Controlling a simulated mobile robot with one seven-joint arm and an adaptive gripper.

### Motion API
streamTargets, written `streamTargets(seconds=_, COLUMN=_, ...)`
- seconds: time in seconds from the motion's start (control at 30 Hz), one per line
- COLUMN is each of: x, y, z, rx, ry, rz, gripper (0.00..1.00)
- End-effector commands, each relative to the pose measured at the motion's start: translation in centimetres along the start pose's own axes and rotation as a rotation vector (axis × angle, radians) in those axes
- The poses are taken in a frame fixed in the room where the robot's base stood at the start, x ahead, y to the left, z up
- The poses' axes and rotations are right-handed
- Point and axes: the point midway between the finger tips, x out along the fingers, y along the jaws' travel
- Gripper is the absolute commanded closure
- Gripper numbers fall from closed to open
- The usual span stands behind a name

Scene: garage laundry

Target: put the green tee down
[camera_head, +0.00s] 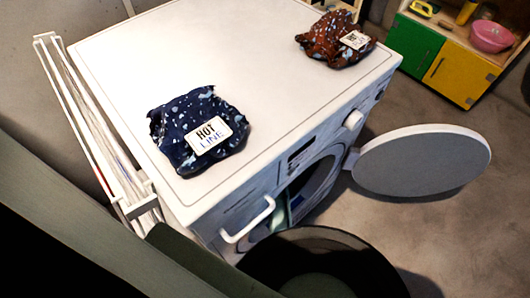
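No green tee can be made out for sure. A small pale green patch (279,217) shows in the washer's open front, but I cannot tell what it is. A dark navy speckled cloth (178,128) with a "HOT LINE" label lies crumpled on the white washer top (240,60), near its front left. A rust-red speckled cloth (322,45) with a white label lies at the far right corner of the top. My gripper is not in view, so whether it holds anything is hidden.
The washer's round door (425,164) stands open to the right. A dark round tub (318,240) is on the floor in front. A white folded rack (85,115) leans at the washer's left. A green and yellow cabinet (445,68) with a pink bowl (490,36) stands behind.

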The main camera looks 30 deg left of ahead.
Motion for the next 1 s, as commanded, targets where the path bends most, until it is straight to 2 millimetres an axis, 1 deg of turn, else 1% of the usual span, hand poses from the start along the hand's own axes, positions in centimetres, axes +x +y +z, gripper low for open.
streamTargets(seconds=0.1, x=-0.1, y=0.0, z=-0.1, rx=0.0, ry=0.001, rz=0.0, gripper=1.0)
streamTargets(seconds=0.23, x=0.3, y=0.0, z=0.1, rx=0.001, ry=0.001, rz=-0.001, gripper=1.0)
streamTargets(seconds=0.27, x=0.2, y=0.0, z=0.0, rx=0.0, ry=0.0, rz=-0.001, gripper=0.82)
streamTargets(seconds=0.53, x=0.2, y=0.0, z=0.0, rx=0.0, ry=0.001, rz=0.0, gripper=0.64)
streamTargets(seconds=0.83, x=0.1, y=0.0, z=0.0, rx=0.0, ry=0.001, rz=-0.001, gripper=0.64)
streamTargets(seconds=1.0, x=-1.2, y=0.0, z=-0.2, rx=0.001, ry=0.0, rz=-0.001, gripper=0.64)
